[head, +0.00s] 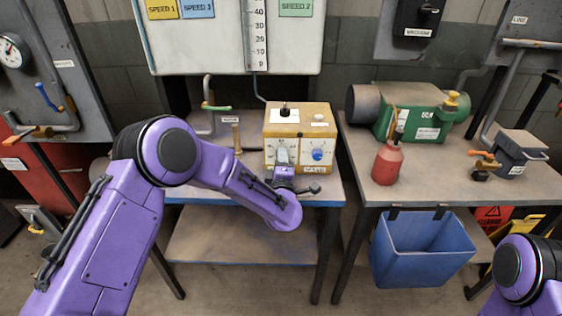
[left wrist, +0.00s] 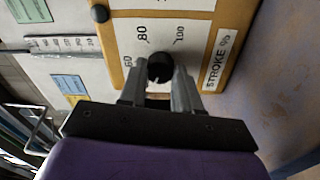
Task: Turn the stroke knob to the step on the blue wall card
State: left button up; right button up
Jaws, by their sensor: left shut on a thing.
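The stroke knob (left wrist: 160,68) is dark and round, on the pale face of a yellow-edged control box (head: 297,115). In the left wrist view a "STROKE %" label (left wrist: 217,58) lies beside it, and 60, 80 and 100 show around it. My left gripper (left wrist: 159,78) is shut on the knob, one finger on each side; in the head view the gripper (head: 283,160) hides most of it. Its pointer direction is not clear. The blue wall card (head: 198,8) appears to read "SPEED 3". My right gripper is out of view.
A blue knob (head: 317,155) sits right of the gripper on the same box. Yellow (head: 162,8) and green (head: 296,7) cards hang on the board. A red bottle (head: 387,163) and green machine (head: 412,115) stand on the right bench. A blue bin (head: 421,250) hangs below.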

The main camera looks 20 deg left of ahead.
pick_arm(q)
jog(key=shift+m, duration=0.5)
jog(key=o, duration=1.1)
jog(key=shift+c, duration=0.2)
jog(key=b+v, duration=0.2)
jog(key=v, duration=0.8)
jog(key=shift+s, duration=0.3)
jog(key=shift+d+f, duration=0.1)
jog(key=shift+f, duration=0.05)
